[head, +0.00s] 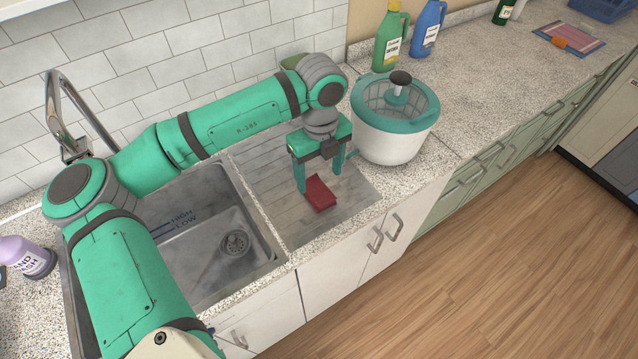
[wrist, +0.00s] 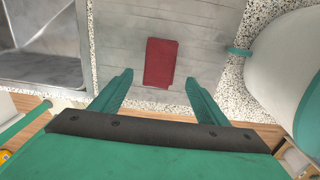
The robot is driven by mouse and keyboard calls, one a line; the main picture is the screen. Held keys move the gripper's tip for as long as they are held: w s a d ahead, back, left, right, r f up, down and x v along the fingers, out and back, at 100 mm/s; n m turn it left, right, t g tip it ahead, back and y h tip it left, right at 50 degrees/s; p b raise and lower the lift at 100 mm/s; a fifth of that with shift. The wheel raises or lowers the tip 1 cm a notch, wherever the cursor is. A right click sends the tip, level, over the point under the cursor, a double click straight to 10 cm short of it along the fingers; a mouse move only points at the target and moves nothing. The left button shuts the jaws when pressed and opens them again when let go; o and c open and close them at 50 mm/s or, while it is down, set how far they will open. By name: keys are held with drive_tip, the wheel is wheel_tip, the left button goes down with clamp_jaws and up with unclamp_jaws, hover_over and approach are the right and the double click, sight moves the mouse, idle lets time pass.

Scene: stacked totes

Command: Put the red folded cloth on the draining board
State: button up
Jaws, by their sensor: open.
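The red folded cloth (head: 319,194) lies flat on the grey draining board (head: 280,226), right of the sink. In the wrist view the cloth (wrist: 161,62) lies on the bare board (wrist: 120,40), ahead of the fingertips and apart from them. My gripper (head: 320,180) is above the board, pointing down, with its fingers spread and nothing between them. In the wrist view my gripper (wrist: 160,82) shows both fingers wide apart. In the head view one finger stands close to the cloth's left edge; I cannot tell the exact height.
A white and teal salad spinner (head: 392,140) stands close to the right of my gripper. The sink (head: 205,240) is on the left, with a tap (head: 62,120) behind. Green (head: 388,45) and blue (head: 428,30) bottles stand at the back. The counter (head: 480,85) further right is mostly clear.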

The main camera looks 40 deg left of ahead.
sight(320, 190)
wheel_tip(320, 190, up, 6)
idle(0.8)
